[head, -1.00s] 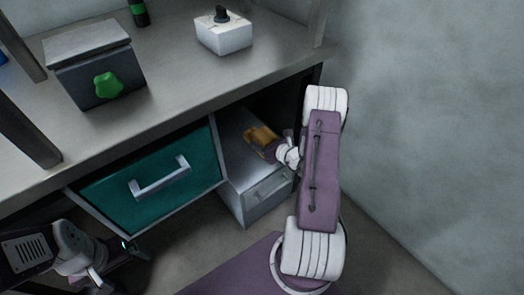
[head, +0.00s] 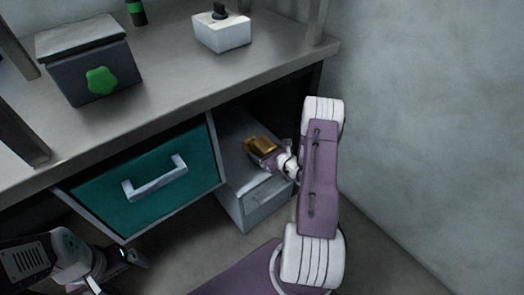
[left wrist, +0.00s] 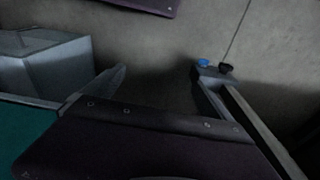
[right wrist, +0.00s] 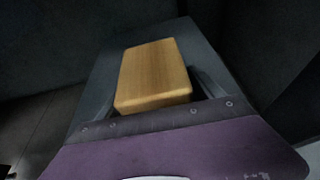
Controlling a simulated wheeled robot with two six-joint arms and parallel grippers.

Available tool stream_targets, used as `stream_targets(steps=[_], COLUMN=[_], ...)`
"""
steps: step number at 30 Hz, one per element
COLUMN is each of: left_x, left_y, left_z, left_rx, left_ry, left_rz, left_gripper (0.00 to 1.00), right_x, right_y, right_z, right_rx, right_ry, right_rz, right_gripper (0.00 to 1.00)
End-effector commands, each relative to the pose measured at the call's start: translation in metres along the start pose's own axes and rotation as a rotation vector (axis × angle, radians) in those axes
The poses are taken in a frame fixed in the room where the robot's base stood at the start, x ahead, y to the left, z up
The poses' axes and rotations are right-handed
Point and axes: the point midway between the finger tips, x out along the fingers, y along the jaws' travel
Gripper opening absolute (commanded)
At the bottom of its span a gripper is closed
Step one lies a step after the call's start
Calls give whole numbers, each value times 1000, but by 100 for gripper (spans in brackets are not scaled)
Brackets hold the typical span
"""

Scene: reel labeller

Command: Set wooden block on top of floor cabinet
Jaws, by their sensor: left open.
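The wooden block (head: 260,144) is over the top of the grey floor cabinet (head: 241,193), under the bench. My right gripper (head: 266,157) is at the block. In the right wrist view the block (right wrist: 154,75) lies between the finger sides, over the cabinet top (right wrist: 100,80). A finger shows close beside its right side; whether the fingers press on it, I cannot tell. Whether the block rests on the top or is held just above it is also unclear. My left gripper (head: 118,271) is low at the left, open and empty; its spread fingers show in the left wrist view (left wrist: 158,78).
A teal drawer (head: 150,185) with a pale handle is left of the cabinet. On the bench (head: 185,85) stand a dark lidded box (head: 85,65) with a green knob and a white box (head: 222,34). A wall (head: 430,130) closes the right side.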

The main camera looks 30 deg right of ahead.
Motion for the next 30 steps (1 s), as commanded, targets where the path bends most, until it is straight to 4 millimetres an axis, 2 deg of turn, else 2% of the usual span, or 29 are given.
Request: stream_targets(steps=[5,15,19,24,30], left_x=[-8,-39,-46,-48,-48], left_y=[0,1,1,1,1], left_z=[-1,-4,-5,-5,-5], left_rx=[0,0,0,0,0], left_ry=[0,0,0,0,0], left_rz=[0,0,0,0,0], left_gripper=[96,96,96,96,96], right_x=[-11,-87,-108,-120,-122], right_y=[-1,-2,-1,0,0], right_z=[4,6,5,3,2], right_rx=[3,5,4,2,0], right_ry=[3,2,1,0,0], right_rz=[-2,-5,-4,-1,1], right_gripper=[76,76,76,76,76])
